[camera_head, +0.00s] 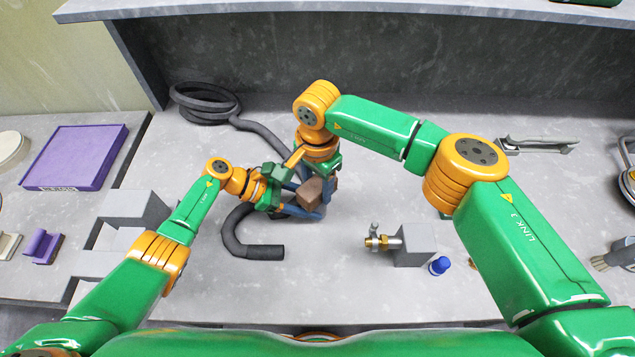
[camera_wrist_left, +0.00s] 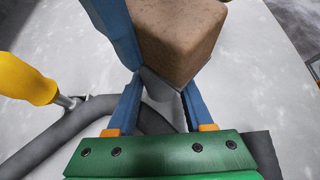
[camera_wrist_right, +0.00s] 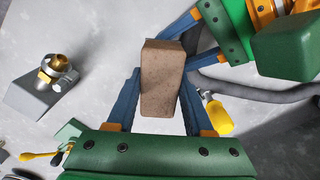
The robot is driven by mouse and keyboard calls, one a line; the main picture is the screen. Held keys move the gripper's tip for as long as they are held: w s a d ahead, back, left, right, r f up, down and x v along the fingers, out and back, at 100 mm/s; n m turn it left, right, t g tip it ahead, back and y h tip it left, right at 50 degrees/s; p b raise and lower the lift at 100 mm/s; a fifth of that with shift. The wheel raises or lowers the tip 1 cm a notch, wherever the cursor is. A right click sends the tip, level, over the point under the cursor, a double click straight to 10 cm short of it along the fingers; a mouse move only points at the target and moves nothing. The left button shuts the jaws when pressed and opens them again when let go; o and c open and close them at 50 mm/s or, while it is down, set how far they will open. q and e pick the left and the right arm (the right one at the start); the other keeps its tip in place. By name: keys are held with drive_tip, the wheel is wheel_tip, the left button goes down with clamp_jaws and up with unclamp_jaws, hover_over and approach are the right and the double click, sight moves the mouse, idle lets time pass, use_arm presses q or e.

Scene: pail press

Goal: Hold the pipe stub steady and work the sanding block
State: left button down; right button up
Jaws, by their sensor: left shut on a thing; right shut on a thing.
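The brown sanding block (camera_head: 311,192) is between the blue fingers of my right gripper (camera_head: 318,196), which is shut on it. In the right wrist view the block (camera_wrist_right: 162,80) stands between both fingertips. My left gripper (camera_head: 290,203) is shut on the pipe stub, a grey round piece (camera_wrist_left: 158,88) seen between its fingers in the left wrist view. The block (camera_wrist_left: 178,38) is right at the top of the stub there, seemingly touching it; the exact contact is hidden. The stub is mostly hidden in the head view.
A dark hose (camera_head: 262,252) loops around the grippers, with a yellow-handled tool (camera_wrist_right: 218,118) close by. A brass valve on a grey block (camera_head: 415,245) and a blue cap (camera_head: 439,266) are right. Grey blocks (camera_head: 135,207) and a purple case (camera_head: 75,157) are left.

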drive_tip(key=shift+w, duration=1)
drive_tip(key=shift+s+f, duration=0.15)
drive_tip(key=shift+s, duration=1)
drive_tip(key=shift+w, duration=0.1)
drive_tip(key=shift+w, duration=1.1)
